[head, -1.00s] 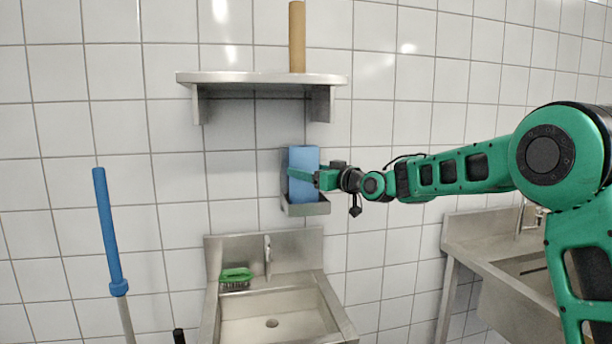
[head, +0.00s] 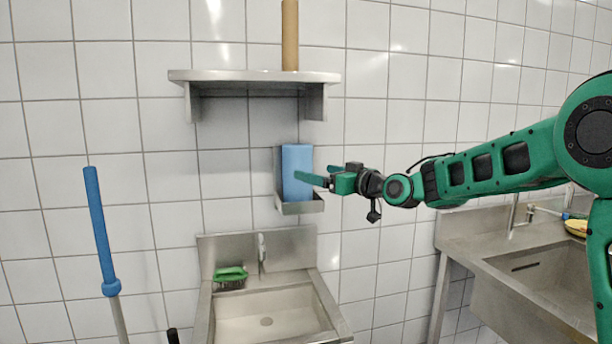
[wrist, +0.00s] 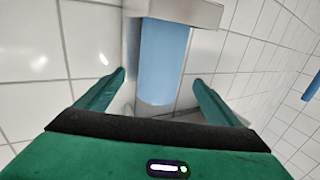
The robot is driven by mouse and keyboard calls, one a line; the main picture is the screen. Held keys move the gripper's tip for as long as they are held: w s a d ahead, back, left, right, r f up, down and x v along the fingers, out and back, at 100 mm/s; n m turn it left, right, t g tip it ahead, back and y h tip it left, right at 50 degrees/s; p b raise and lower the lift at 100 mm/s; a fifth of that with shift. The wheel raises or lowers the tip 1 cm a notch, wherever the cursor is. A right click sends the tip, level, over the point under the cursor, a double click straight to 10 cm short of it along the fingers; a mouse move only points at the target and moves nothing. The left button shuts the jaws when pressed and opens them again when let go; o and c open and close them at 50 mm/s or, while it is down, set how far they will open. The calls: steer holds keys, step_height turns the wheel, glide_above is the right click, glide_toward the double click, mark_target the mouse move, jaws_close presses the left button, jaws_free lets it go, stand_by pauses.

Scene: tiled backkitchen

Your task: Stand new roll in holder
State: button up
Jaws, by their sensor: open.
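The blue roll (head: 296,160) stands upright in the metal wall holder (head: 300,207), its lower end hidden behind the holder's front lip. My gripper (head: 314,174) is open to the right of and in front of the roll, holding nothing. In the wrist view, the blue roll (wrist: 163,60) shows between the two spread fingers of my gripper (wrist: 158,78), with visible gaps on both sides. The holder (wrist: 185,10) is at the top of that view. A brown cardboard tube (head: 290,35) stands on the shelf above.
The metal shelf (head: 240,77) is above the holder. A small sink (head: 270,315) with a green brush (head: 231,274) is below. A blue-handled pole (head: 101,230) stands at left. A larger sink counter (head: 480,235) is at right. The wall between holder and counter is free.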

steer(key=shift+v, duration=2.15)
steer(key=s+d+f+m+g+h, duration=0.2)
steer(key=s+d+f+m+h, duration=0.15)
steer(key=s+d+f, duration=0.5)
steer(key=s+d+f+m+g+h, duration=0.2)
steer(key=s+d+f+h, duration=0.3)
steer(key=d, duration=0.7)
steer(key=s+d+f+m+g+h, duration=0.25)
steer(key=s+d+f, duration=0.25)
steer(key=s+d, duration=0.4)
steer(key=s+d+f+m+g, duration=0.2)
steer(key=s, duration=0.7)
steer(key=s+d+f+m+g, duration=0.2)
steer(key=s+f, duration=0.1)
steer(key=s, duration=0.7)
steer(key=s+d+f+m+g+h, duration=0.1)
steer(key=s+d+f+m+g, duration=0.2)
steer(key=s, duration=0.6)
steer(key=shift+s, duration=0.15)
steer(key=shift+d, duration=0.1)
